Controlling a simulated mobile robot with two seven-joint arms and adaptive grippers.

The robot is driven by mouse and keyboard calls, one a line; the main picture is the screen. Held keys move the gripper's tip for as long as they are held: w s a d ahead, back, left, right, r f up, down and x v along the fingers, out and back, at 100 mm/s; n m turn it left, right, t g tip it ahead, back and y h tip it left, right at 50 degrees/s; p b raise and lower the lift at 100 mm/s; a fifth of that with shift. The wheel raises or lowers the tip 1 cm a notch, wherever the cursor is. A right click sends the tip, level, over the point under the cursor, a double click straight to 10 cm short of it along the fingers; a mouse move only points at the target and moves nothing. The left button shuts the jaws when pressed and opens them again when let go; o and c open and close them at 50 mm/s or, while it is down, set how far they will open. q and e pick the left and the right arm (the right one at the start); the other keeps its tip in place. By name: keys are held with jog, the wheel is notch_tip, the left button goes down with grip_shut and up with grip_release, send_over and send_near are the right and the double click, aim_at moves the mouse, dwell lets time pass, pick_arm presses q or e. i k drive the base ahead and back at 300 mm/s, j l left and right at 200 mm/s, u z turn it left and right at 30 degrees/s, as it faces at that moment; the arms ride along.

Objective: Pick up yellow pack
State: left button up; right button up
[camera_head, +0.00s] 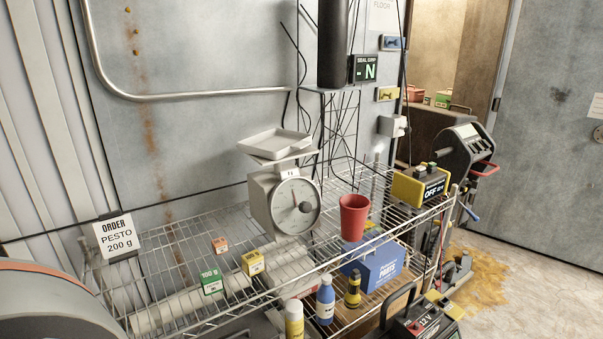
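The yellow pack (253,263) is a small box standing on the wire shelf (180,262), in front of the scale and a little to its left. A green pack (211,282) labelled 100 g stands to its left and nearer. A small orange pack (220,245) stands farther back to the left. All three are apart from one another. Neither of my grippers shows in the head view, so I cannot see what they hold.
A dial scale (292,203) with an empty tray (274,142) stands behind the yellow pack. A red cup (354,217) is to the right. Bottles (325,300) and a blue parts box (375,267) sit lower. The left shelf has free room.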

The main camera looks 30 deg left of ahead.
aim_at(253, 263)
jog(key=u, duration=2.25)
